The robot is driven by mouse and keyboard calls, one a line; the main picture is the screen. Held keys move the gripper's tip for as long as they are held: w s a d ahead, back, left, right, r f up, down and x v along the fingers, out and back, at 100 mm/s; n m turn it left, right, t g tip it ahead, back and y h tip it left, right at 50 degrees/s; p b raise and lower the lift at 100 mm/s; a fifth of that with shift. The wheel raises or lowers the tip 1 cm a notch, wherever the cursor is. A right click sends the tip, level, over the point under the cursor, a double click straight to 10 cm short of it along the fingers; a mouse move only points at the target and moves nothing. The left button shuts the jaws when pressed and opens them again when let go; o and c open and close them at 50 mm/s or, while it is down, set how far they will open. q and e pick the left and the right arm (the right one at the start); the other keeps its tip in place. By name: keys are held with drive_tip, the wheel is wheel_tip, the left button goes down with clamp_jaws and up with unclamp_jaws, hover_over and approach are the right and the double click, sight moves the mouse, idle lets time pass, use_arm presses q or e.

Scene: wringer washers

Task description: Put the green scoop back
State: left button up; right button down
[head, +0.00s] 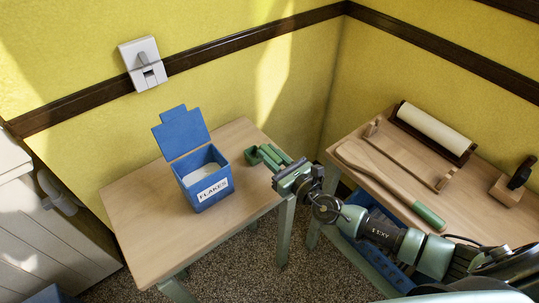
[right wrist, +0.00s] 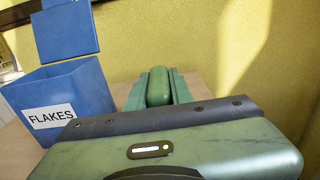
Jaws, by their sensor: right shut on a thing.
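The green scoop (head: 252,156) is at the right side of the blue FLAKES box, over the back right part of the small table. My right gripper (head: 268,155) is shut on its handle, which shows between the fingers in the right wrist view (right wrist: 158,86). The frames do not show clearly whether the scoop touches the tabletop. The blue FLAKES box (head: 215,197) stands upright with its lid (head: 181,133) raised and white flakes inside. It also shows in the right wrist view (right wrist: 62,82). My left gripper is not in view.
The small wooden table (head: 150,225) is clear in front of the box. A second table (head: 465,207) at the right holds a wooden paddle (head: 380,172) with a green handle, a roller (head: 432,130) and a wooden block (head: 507,189). A yellow wall (head: 225,90) with a switch (head: 143,64) is behind.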

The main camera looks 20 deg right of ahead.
drive_tip(key=shift+f+b, duration=0.25)
drive_tip(key=shift+b, duration=0.05)
drive_tip(key=c, duration=1.3)
unclamp_jaws()
drive_tip(key=shift+r, duration=0.1)
drive_tip(key=shift+o, duration=0.2)
drive_tip(key=shift+r, duration=0.1)
drive_tip(key=shift+r+p, duration=0.25)
drive_tip(key=shift+p, duration=0.25)
drive_tip(key=b+v, duration=0.3)
drive_tip(key=v, duration=0.9)
drive_tip(key=shift+f, duration=0.2)
